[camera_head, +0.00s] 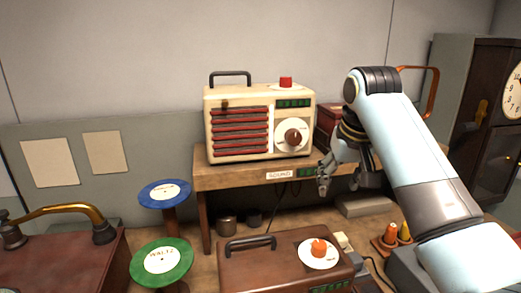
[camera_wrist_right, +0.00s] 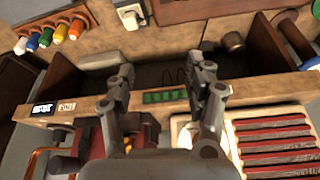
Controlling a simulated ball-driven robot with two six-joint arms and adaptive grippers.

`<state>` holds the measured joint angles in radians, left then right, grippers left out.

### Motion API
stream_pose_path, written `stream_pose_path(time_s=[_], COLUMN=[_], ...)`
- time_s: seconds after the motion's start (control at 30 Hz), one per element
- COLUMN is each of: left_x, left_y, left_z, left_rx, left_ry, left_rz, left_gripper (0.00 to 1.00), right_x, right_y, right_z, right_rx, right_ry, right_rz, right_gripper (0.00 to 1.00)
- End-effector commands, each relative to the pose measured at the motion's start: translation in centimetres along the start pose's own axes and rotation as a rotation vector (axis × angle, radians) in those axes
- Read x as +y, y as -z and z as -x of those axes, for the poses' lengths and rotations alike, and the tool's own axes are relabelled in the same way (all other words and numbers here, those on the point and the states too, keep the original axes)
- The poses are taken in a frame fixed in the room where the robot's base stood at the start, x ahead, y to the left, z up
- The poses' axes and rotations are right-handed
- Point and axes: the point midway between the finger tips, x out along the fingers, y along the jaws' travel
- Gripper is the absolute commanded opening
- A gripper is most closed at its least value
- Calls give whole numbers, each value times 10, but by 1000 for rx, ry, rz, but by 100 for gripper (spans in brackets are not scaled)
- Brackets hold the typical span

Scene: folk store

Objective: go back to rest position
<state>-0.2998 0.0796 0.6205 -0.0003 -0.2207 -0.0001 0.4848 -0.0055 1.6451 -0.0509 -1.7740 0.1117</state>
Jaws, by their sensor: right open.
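My right gripper (camera_head: 345,178) is open and empty. It hangs in front of the wooden shelf's right part, to the right of the cream radio. In the right wrist view its two fingers (camera_wrist_right: 164,78) stand apart with nothing between them, over the shelf's front edge with a green display. My right arm comes in from the right in the head view. My left gripper is not in view.
The cream radio (camera_head: 260,125) with red slats stands on the shelf (camera_head: 235,180). Below are a brown box (camera_head: 285,268) with an orange knob, a blue disc (camera_head: 165,194) and a green disc (camera_head: 162,262) on stands. A dark clock cabinet (camera_head: 470,90) stands right.

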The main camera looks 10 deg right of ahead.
Motion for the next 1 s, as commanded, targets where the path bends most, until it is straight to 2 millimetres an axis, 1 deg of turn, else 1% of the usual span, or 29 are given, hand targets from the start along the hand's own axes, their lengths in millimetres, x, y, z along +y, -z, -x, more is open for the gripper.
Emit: stream_pose_path(time_s=[0.07,0.13,0.17,0.2,0.23,0.27,0.3,0.33,0.4,0.5,0.6,0.7,0.93,0.97,1.0], left_x=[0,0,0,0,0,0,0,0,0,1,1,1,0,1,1], left_y=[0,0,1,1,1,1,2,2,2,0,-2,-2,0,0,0], left_z=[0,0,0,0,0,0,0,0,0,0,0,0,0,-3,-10], left_rx=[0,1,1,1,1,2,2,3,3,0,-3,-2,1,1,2], left_ry=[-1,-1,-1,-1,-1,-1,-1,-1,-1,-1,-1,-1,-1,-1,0], left_rz=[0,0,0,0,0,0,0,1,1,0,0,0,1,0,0], left_gripper=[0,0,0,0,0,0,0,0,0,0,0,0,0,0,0], right_x=[5,13,17,23,28,33,38,41,47,53,57,60,64,65,65], right_y=[-20,-49,-66,-90,-110,-129,-154,-171,-203,-238,-266,-290,-335,-339,-340], right_z=[-9,-19,-24,-28,-31,-32,-32,-30,-25,-16,-5,6,36,32,13], right_rx=[-9,-13,-15,-18,-19,-19,-21,-20,-21,-23,-25,-29,-34,-36,-39], right_ry=[-6,-12,-16,-22,-26,-30,-34,-36,-40,-40,-41,-40,-31,-31,-32], right_rz=[5,15,21,33,42,52,66,77,100,126,150,172,218,221,218], right_gripper=[54,54,54,54,54,54,54,54,54,54,54,54,54,54,54])
